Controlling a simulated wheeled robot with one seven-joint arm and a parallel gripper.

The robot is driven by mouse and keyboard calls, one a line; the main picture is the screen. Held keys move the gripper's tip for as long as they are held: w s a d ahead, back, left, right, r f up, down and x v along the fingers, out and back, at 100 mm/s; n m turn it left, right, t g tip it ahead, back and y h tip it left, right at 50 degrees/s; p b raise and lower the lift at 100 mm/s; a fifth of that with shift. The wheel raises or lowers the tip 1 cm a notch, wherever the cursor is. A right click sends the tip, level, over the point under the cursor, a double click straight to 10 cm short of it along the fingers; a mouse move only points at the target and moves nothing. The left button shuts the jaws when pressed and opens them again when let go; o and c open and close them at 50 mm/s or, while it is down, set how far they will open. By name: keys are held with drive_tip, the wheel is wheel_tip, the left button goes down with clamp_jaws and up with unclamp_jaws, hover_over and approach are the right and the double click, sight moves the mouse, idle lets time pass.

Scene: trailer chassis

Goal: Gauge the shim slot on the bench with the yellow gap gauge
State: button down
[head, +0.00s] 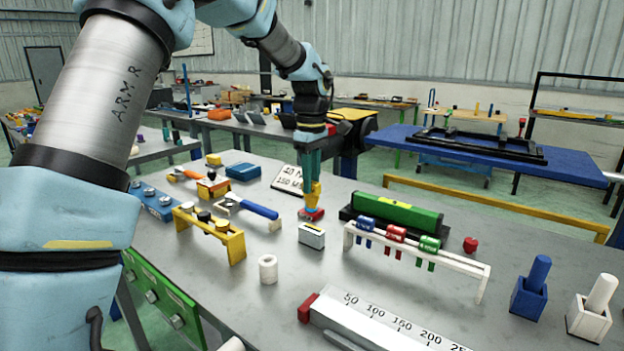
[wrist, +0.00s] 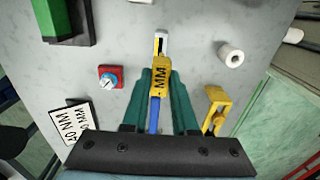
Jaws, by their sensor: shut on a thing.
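The yellow gap gauge (head: 312,197), marked "MM", is held upright in my gripper (head: 313,178). In the wrist view the gauge (wrist: 158,82) is pinched between the two teal fingers of my gripper (wrist: 157,76). The shim slot is a small white block (head: 311,236) with a dark top, standing on the bench. In the wrist view this block (wrist: 161,42) shows just beyond the gauge, with a dark slot and a yellow patch. The gauge looks above and behind the block in the head view. Its lower tip is hard to make out, and contact with the block cannot be told.
A red dial piece (wrist: 110,77) sits beside the gripper. A white rack (head: 415,250) with coloured plugs stands right of the block, and a white ring (head: 267,268) and yellow stand (head: 209,232) stand left. A long ruler (head: 375,325) lies in front.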

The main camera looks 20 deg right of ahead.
sight(312, 200)
idle(0.4)
drive_tip(key=shift+f+b, duration=1.25)
drive_tip(key=shift+f, duration=1.5)
drive_tip(key=shift+p, duration=0.5)
drive_tip(key=shift+f+b, duration=0.65)
drive_tip(key=shift+f, duration=0.9)
idle(1.0)
drive_tip(key=shift+r+p, duration=3.1)
drive_tip(key=shift+r, duration=0.95)
